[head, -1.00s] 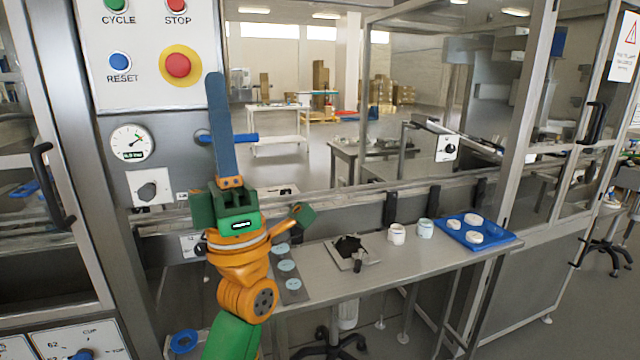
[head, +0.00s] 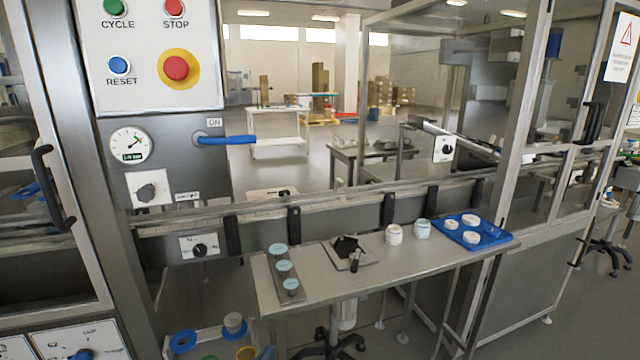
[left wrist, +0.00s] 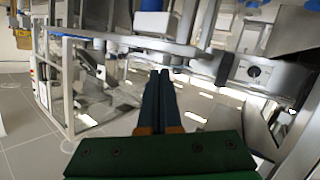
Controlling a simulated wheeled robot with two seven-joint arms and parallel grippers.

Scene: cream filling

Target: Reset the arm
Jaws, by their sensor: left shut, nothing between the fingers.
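My left gripper (left wrist: 160,76) shows in the left wrist view, its two dark blue fingers shut together and empty, in front of a green body. In the head view the arm no longer stands before the machine; at most a small bluish tip shows at the bottom edge, too little to be sure of. My right gripper is in neither view now.
A control panel (head: 148,25) with buttons and a blue lever (head: 227,140) stands at the left. A narrow metal table (head: 325,283) carries several lids, two white jars (head: 393,235) and a blue tray (head: 505,238). A rail runs behind it.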

